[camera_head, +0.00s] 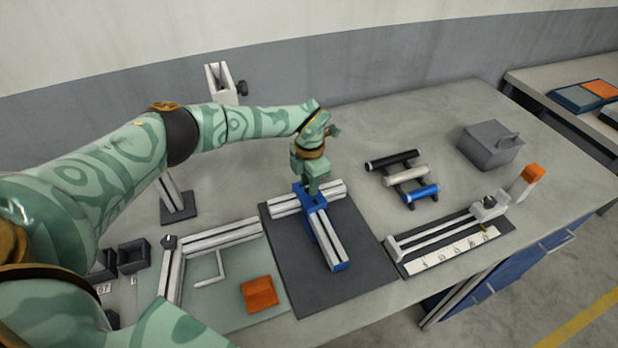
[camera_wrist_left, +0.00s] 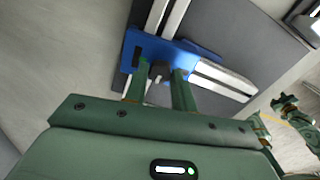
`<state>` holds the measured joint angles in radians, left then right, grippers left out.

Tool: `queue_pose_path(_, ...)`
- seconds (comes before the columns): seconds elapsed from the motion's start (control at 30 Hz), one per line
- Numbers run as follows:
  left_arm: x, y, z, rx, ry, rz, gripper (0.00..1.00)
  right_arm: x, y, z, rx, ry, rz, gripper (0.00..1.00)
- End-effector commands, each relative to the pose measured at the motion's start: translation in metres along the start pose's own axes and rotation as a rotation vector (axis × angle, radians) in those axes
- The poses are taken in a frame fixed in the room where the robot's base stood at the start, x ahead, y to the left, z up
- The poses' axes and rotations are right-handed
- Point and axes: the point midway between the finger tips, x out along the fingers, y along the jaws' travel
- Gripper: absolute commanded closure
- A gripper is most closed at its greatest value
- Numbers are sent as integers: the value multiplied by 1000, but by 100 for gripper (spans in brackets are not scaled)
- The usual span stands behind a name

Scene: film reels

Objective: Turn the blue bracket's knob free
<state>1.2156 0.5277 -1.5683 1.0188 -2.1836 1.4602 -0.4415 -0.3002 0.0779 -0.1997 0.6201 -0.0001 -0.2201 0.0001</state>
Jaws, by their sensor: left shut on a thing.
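The blue bracket (camera_head: 306,201) joins pale aluminium rails on a dark mat (camera_head: 350,275); it is also large in the left wrist view (camera_wrist_left: 150,48). Its dark knob (camera_wrist_left: 160,72) shows between my left fingers in the left wrist view. My left gripper (camera_head: 313,188) comes down onto the bracket from above. In the left wrist view my left gripper (camera_wrist_left: 161,90) is shut on the knob, one finger on each side. In the head view the gripper hides the knob.
An orange block (camera_head: 259,294) and a rail frame (camera_head: 215,237) lie left of the mat. Black, white and blue cylinders (camera_head: 408,174) rest on a rack to the right. Beyond are a ruler slide (camera_head: 450,236) and a grey lidded box (camera_head: 490,145). A post (camera_head: 220,82) stands behind my arm.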

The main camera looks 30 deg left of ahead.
Motion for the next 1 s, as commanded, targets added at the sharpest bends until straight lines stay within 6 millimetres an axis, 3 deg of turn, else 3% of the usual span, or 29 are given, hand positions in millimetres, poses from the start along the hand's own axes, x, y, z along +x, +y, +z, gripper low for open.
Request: queue_pose_path(1.0,-2,0,0,-691,-1,1,97,-40,5,-8,-2,12,7,64)
